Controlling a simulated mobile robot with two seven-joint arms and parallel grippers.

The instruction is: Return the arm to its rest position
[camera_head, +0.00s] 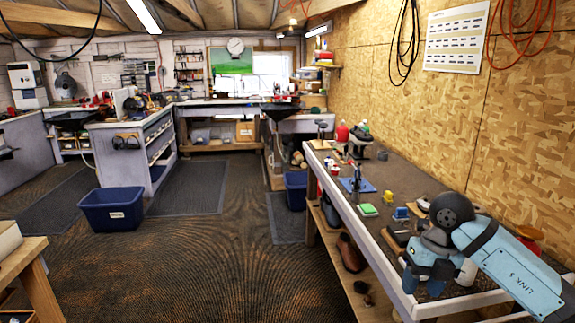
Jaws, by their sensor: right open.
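My right arm comes in from the lower right, with a light blue link and a dark round joint. It bends down over the near end of the workbench (318,160) along the right wall. My right gripper (412,283) is at the near end of this bench, low over its top and front edge. It is open. Its fingertips are small and partly hidden by the arm's own links, and I see nothing held in it. My left gripper is not in view.
Close to my right arm on the bench are a yellow-and-blue item (401,213), a green block (368,210), a blue mat (366,187) and a red item (529,232). A blue bin (111,210) stands on the floor. The middle floor is clear.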

